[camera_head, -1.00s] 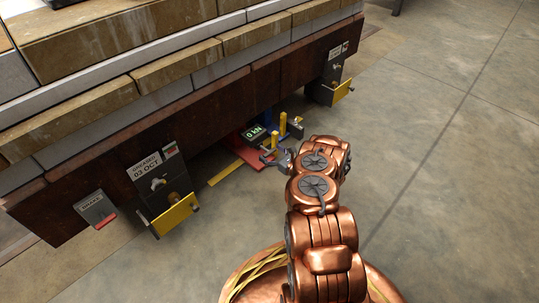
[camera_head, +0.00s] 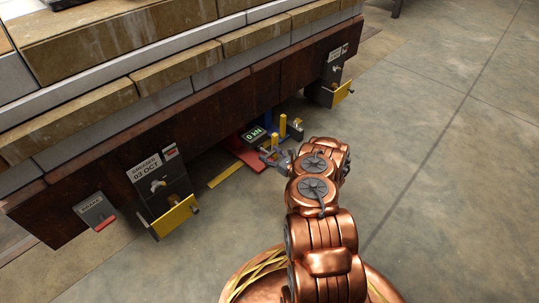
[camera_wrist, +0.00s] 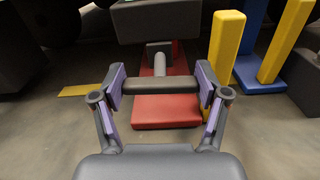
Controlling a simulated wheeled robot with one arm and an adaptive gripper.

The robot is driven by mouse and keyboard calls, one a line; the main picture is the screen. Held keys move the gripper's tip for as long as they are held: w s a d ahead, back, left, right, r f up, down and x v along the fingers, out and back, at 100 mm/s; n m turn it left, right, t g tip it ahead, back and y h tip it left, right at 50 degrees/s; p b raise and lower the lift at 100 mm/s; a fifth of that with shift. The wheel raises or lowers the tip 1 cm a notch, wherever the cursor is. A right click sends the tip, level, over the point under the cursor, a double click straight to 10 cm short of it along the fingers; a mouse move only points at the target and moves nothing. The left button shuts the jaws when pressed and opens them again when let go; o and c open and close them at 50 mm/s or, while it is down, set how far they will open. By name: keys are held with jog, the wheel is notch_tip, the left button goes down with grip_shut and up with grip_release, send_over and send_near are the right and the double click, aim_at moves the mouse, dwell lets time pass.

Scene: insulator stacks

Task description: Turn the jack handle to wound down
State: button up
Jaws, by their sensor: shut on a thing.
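The jack handle (camera_wrist: 160,86) is a short grey crossbar on a stem, seen in the wrist view between my fingers. My gripper (camera_wrist: 160,92) is shut on the crossbar, with a purple-padded finger at each end. In the head view my gripper (camera_head: 274,157) is small, low by the jack. The jack has a red base (camera_wrist: 165,112) on the floor and a dark body (camera_wrist: 158,18) above the stem. Its display (camera_head: 254,134) reads 0 kN in the head view. The handle is too small to make out clearly there.
Yellow posts (camera_wrist: 226,48) on blue bases (camera_wrist: 260,80) stand close to the right of the handle. A heavy brown beam (camera_head: 210,118) runs above and behind the jack. Yellow-plated brackets (camera_head: 175,216) flank it. The floor (camera_head: 440,170) to the right is clear.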

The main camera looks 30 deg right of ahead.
jog(key=shift+n, duration=0.4)
jog(key=o, duration=1.2)
jog(key=shift+c, duration=0.2)
jog(key=shift+s, duration=0.1)
jog(key=v, duration=1.1)
jog(key=shift+s, duration=0.4)
jog(key=shift+d, duration=0.15)
